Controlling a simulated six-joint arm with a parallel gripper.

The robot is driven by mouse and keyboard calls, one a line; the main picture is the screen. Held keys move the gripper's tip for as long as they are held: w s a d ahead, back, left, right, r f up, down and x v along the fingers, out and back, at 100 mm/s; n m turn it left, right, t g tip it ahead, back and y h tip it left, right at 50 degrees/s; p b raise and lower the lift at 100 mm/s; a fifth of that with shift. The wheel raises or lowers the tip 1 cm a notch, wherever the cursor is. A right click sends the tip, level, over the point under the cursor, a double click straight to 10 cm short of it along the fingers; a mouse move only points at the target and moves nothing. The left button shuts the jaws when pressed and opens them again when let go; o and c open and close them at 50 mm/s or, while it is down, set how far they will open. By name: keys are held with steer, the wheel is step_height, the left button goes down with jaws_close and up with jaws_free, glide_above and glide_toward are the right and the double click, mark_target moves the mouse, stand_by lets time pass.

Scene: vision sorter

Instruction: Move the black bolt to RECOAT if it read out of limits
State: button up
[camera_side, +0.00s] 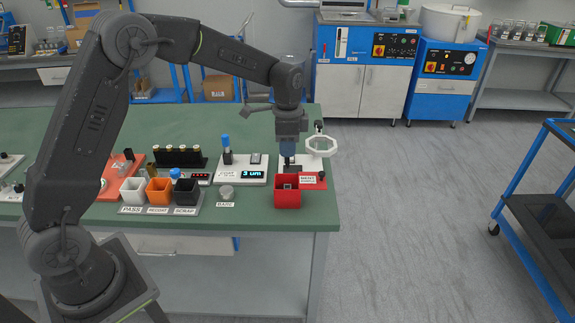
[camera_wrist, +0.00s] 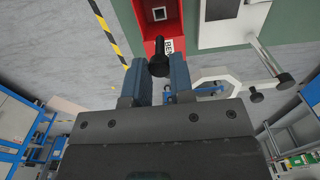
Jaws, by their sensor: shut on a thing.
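My gripper (camera_wrist: 158,72) is shut on the black bolt (camera_wrist: 159,60), whose round dark head shows between the fingertips in the wrist view. In the side view my gripper (camera_side: 288,158) hangs just behind the red box (camera_side: 287,199), over the red station; the bolt is hard to tell from dark parts there. The orange RECOAT bin (camera_side: 158,197) stands between the white PASS bin (camera_side: 132,197) and the black SCRAP bin (camera_side: 185,197). The gauge display (camera_side: 253,174) reads 3 um.
A white ring on a stand (camera_side: 320,146) is close to the right of my gripper. The bench's right edge is near.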

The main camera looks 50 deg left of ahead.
step_height(320, 180, up, 6)
steer(key=shift+f, duration=0.1)
steer(key=s+a+r+n, duration=0.1)
steer(key=s+a, duration=0.3)
steer(key=a, duration=0.4)
steer(key=s+a+n, duration=0.2)
steer(key=s+a, duration=0.3)
steer(key=a, duration=0.2)
steer(key=s+a+n, duration=0.2)
steer(key=s+a, duration=0.3)
steer(key=s, duration=0.3)
steer(key=s+a+n, duration=0.1)
steer(key=s+a, duration=0.4)
steer(key=s, duration=0.4)
steer(key=shift+w+f, duration=0.1)
steer(key=shift+f, duration=7.75)
